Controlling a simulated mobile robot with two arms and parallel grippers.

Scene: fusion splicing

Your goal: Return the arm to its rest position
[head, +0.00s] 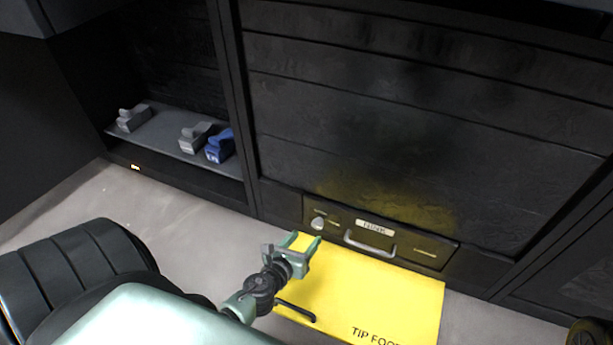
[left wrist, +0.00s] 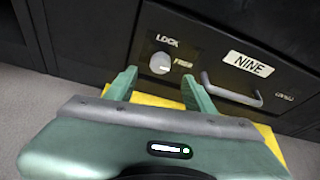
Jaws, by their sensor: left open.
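My left gripper (head: 305,243) is open and empty in the head view. It is just in front of a dark drawer panel (head: 433,248), near its round knob (head: 319,223). In the left wrist view my left gripper's two green fingers (left wrist: 157,86) are spread apart, pointing at the panel. The knob (left wrist: 160,63) shows just beyond the fingers, between the words LOCK and FREE, and looks apart from them. My right gripper is not in view.
A yellow floor sheet (head: 375,300) with black lettering lies below the panel. A shelf (head: 160,132) at the left holds two grey blocks (head: 132,118) (head: 196,137) and a blue block (head: 219,146). Grey floor (head: 165,215) is clear at left. Dark cabinet fronts (head: 420,100) rise behind.

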